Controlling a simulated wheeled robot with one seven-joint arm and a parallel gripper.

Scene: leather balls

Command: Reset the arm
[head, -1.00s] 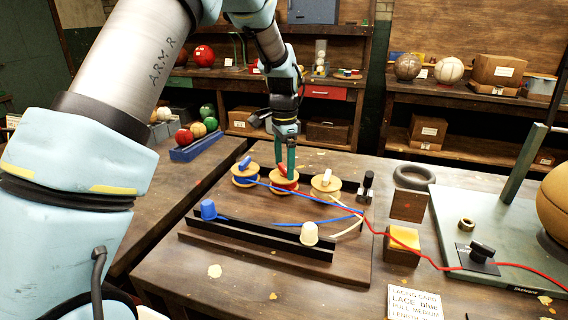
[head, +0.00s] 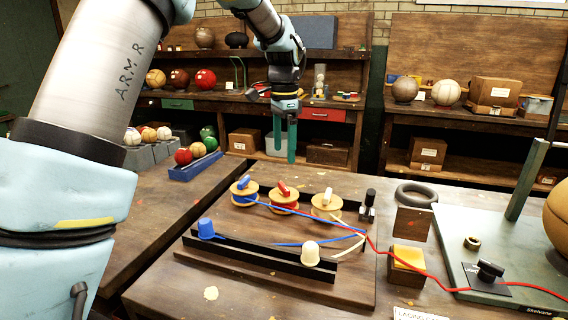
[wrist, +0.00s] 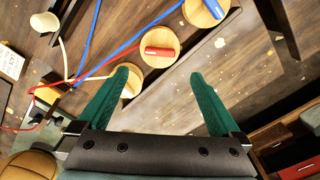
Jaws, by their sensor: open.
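My gripper (head: 284,142) is open and empty, with two green fingers pointing down. It hangs in the air above and behind the row of spools, touching nothing. In the wrist view the fingers (wrist: 158,95) are spread wide with bare wood between them. Below it on the wooden board stand a blue-wound spool (head: 244,198), a red-wound spool (head: 283,207) and a pale-wound spool (head: 326,212). The spools also show in the wrist view, where the red one (wrist: 158,52) lies ahead and the pale one is partly hidden by the left finger.
A black rail (head: 262,259) with a blue cup (head: 206,228) and a white cup (head: 310,252) runs along the board's front. A red lace (head: 425,277) crosses to the green stand at right. Shelves with balls (head: 447,91) line the back wall. Air around the gripper is clear.

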